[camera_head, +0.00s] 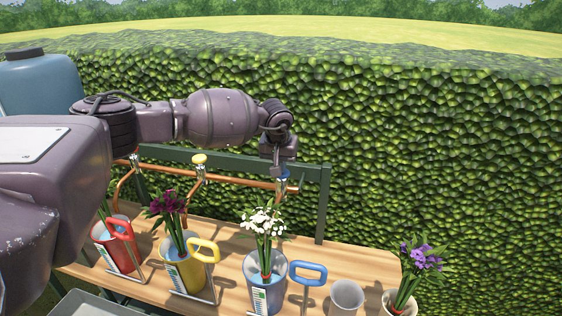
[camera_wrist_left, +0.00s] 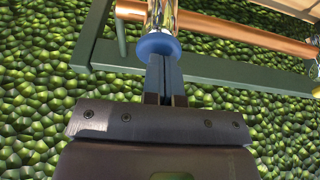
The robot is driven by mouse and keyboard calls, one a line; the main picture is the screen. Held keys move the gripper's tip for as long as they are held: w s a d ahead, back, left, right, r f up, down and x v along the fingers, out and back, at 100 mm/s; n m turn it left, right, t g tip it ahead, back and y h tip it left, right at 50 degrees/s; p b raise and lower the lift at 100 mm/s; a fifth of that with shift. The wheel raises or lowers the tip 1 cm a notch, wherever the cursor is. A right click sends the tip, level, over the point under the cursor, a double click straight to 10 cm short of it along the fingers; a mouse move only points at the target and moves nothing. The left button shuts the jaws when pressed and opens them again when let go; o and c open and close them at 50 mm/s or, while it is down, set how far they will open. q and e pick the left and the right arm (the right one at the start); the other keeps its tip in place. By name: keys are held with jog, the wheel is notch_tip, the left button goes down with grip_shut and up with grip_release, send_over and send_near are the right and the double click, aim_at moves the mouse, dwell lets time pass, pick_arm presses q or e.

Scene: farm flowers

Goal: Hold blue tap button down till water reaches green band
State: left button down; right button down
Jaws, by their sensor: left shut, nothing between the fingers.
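My left gripper (camera_head: 281,168) is shut and empty, pointing down over the blue tap button (camera_head: 284,177). In the left wrist view its closed fingertips (camera_wrist_left: 162,62) meet the round blue button (camera_wrist_left: 157,44), seemingly touching; I cannot tell how far it is pressed. The metal tap is partly hidden below the fingers. Under the tap stands the blue bucket (camera_head: 277,290) with white flowers (camera_head: 264,222), a blue handle and a white gauge label (camera_head: 259,301). The green band and the water level are too small to tell. My right gripper is not in view.
A yellow tap button (camera_head: 199,159) sits on the copper pipe (camera_head: 235,180) to the left. Red (camera_head: 118,252) and yellow (camera_head: 183,275) buckets with flowers stand on the wooden bench (camera_head: 225,240). A clear cup (camera_head: 346,297) and purple flowers (camera_head: 424,257) are right. A hedge rises behind.

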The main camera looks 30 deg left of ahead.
pick_arm(q)
jog(key=shift+s+f, duration=0.2)
jog(key=shift+f, duration=0.6)
jog(key=shift+s+d+f, duration=0.1)
jog(key=shift+d+f, duration=0.05)
jog(key=shift+d, duration=0.05)
dwell(1.8)
dwell(3.1)
jog(key=w+p+v, duration=0.1)
jog(key=v, duration=1.1)
jog(key=shift+a+r, duration=0.15)
jog(key=shift+r, duration=0.1)
jog(key=shift+s, duration=0.1)
